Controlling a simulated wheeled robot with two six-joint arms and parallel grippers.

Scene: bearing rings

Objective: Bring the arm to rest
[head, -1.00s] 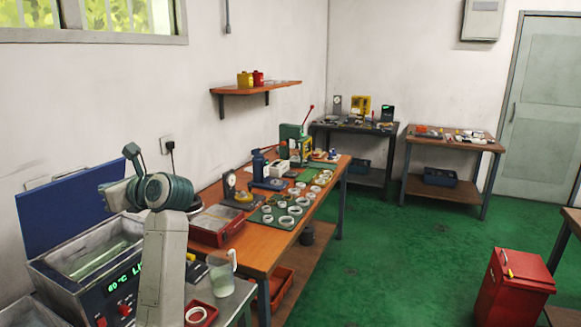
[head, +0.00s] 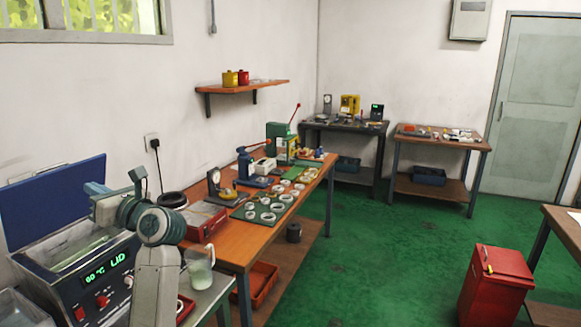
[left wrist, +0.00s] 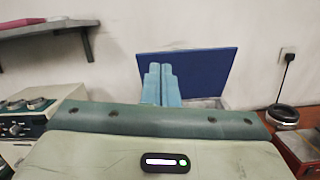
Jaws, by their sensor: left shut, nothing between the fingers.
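My left arm (head: 158,265) rises from the bottom of the head view and bends left over the bath. Its gripper (head: 95,188) is in front of the bath's raised blue lid (head: 50,195). In the left wrist view the two pale blue fingers (left wrist: 160,84) are together with nothing between them, against the blue lid (left wrist: 190,72). My right gripper is not in view.
The heated bath (head: 80,262) stands open, its display lit green. Beside the arm are a clear jug (head: 199,268), a dark ring (head: 172,199) and a red tray (head: 204,222). White rings lie on a green mat (head: 240,214).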

